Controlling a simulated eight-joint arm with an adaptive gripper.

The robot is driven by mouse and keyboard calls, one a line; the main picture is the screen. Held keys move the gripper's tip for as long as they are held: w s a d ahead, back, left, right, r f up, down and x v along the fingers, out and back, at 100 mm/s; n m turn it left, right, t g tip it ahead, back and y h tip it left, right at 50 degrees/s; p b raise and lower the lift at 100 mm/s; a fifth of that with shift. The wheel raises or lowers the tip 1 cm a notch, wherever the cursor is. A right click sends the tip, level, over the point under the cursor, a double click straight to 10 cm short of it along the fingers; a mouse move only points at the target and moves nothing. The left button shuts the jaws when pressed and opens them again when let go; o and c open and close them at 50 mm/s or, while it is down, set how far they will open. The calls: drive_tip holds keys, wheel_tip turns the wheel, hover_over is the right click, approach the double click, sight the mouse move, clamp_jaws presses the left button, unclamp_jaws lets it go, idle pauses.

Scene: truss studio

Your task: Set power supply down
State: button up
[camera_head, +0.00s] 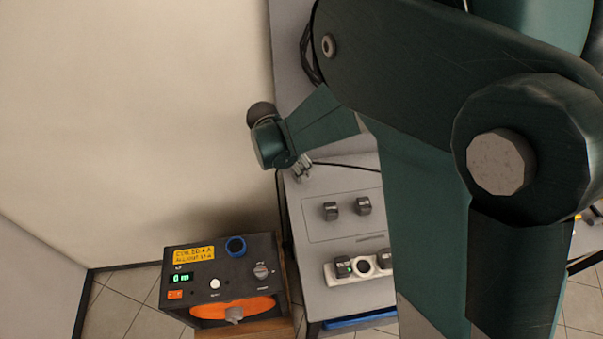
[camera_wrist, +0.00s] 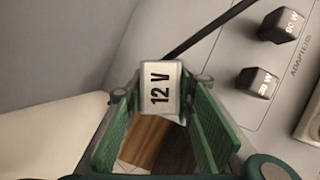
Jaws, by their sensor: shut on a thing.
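In the head view my gripper (camera_head: 302,170) is over the far left end of the grey table (camera_head: 300,205). The held power supply is too small to make out clearly there. A dark cable (camera_wrist: 208,30) runs from behind the supply to the upper right. I cannot tell whether the supply touches the table.
Two dark adapters (camera_head: 330,211) (camera_head: 363,206) stand on an outlined table area, lettered "ADAPTE…" in the wrist view. A white power strip (camera_head: 335,281) holds a plug with a green light. A black test box (camera_head: 205,255) stands left of the table. My arm hides the table's right part.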

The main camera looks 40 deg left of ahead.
drive_tip(key=shift+f, duration=1.7)
drive_tip(key=shift+f, duration=0.15)
drive_tip(key=o, duration=1)
drive_tip(key=shift+o, duration=0.2)
drive_tip(key=shift+r, duration=0.25)
drive_tip(key=v, duration=1.2)
